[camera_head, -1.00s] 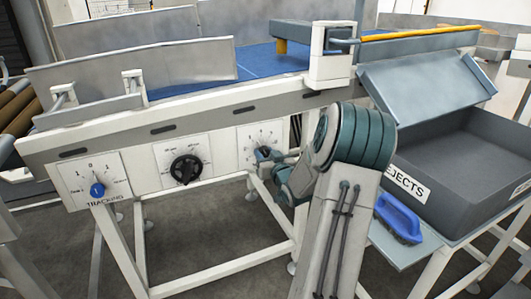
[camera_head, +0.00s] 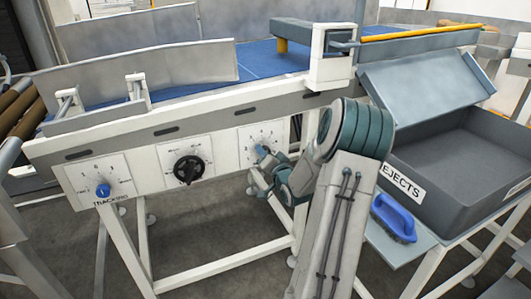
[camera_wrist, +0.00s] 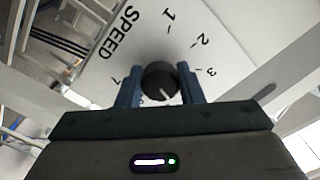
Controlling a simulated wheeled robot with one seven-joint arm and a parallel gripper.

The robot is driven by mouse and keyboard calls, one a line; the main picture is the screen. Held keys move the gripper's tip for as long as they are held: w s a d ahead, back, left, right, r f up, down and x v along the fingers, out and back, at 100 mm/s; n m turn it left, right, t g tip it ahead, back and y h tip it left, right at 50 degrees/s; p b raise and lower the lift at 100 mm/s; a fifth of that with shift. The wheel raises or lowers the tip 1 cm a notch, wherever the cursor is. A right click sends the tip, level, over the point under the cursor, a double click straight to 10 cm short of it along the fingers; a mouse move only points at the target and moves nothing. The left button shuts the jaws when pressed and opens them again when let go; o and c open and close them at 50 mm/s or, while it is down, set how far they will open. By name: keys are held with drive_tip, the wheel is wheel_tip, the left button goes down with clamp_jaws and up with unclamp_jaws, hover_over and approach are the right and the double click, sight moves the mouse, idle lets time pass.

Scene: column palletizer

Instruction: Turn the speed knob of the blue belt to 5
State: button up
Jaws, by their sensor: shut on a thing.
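The blue belt (camera_head: 190,89) runs across the top of the white-framed conveyor in the head view. My gripper (camera_head: 263,154) is at the rightmost dial panel (camera_head: 252,137) on the conveyor's front rail. In the wrist view, a black speed knob (camera_wrist: 158,79) with a white pointer line sits between the two blue fingers of my gripper (camera_wrist: 159,88), which is shut on it. The dial plate (camera_wrist: 187,52) reads SPEED, with 1, 2 and 3 visible. The pointer is turned past 3, toward my gripper body, which hides the numbers there.
A middle panel has a larger black knob (camera_head: 188,169). The left TRACKING panel has a blue knob (camera_head: 103,190). At right are a grey rejects bin (camera_head: 455,172) and a blue-handled brush (camera_head: 394,216) on a side shelf.

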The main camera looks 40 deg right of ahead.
idle(0.5)
drive_tip(key=o, duration=1)
drive_tip(key=shift+c, duration=0.2)
drive_tip(key=shift+s, duration=0.1)
drive_tip(key=v, duration=1.3)
drive_tip(key=shift+s, duration=0.35)
